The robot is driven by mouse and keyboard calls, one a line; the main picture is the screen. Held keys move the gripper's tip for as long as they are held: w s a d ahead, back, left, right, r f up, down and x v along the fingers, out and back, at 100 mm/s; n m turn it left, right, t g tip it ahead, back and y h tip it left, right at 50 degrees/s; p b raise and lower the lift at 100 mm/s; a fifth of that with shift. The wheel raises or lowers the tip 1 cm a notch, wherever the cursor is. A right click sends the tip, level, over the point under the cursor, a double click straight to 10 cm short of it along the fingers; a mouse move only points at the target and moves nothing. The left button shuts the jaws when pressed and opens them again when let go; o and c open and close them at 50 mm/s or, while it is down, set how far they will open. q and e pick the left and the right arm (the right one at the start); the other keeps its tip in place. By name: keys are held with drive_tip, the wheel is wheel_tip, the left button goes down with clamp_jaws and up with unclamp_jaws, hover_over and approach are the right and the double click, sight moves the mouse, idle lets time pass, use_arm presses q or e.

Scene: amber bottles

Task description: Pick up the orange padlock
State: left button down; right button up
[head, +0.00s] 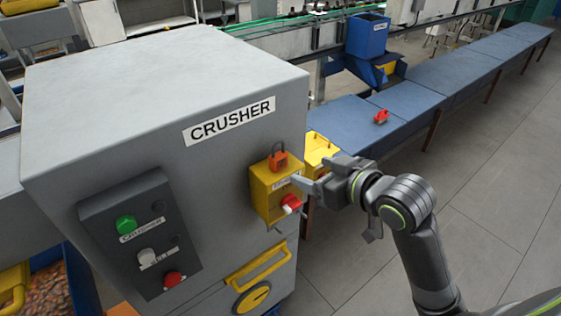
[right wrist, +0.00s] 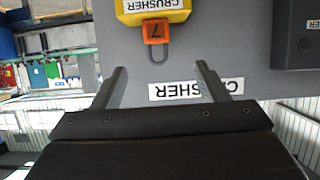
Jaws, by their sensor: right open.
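The orange padlock (head: 278,162) is on the top of a yellow switch box (head: 262,196) on the crusher's side, its dark shackle upward. In the right wrist view, which is upside down, the padlock (right wrist: 156,32) shows a 7 and its shackle points down in the picture. My right gripper (head: 308,182) is just right of the box in the head view. In the right wrist view its open, empty fingers (right wrist: 161,70) point toward the crusher's face, with the padlock ahead, between their lines and apart from them. My left gripper is not in view.
The grey crusher cabinet (head: 150,75) fills the left, with a button panel (head: 141,245) and yellow handle (head: 258,265). A red knob (head: 291,203) sticks out from the switch box. A small red object (head: 381,116) lies on a blue bench (head: 430,95) behind. The right floor is clear.

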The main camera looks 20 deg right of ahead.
sight(280, 156)
drive_tip(key=x, duration=1)
drive_tip(key=shift+w+a+p, duration=0.1)
drive_tip(key=shift+p, duration=0.2)
drive_tip(key=shift+w+a+f, duration=0.15)
drive_tip(key=shift+w+f, duration=0.1)
drive_tip(key=shift+w, duration=0.15)
drive_tip(key=shift+w+p, duration=0.4)
drive_tip(key=shift+w, duration=0.1)
drive_tip(key=p+x, duration=0.1)
drive_tip(key=x, duration=0.2)
drive_tip(key=shift+w, duration=0.1)
drive_tip(key=shift+w+f, duration=0.3)
drive_tip(key=shift+w, duration=0.2)
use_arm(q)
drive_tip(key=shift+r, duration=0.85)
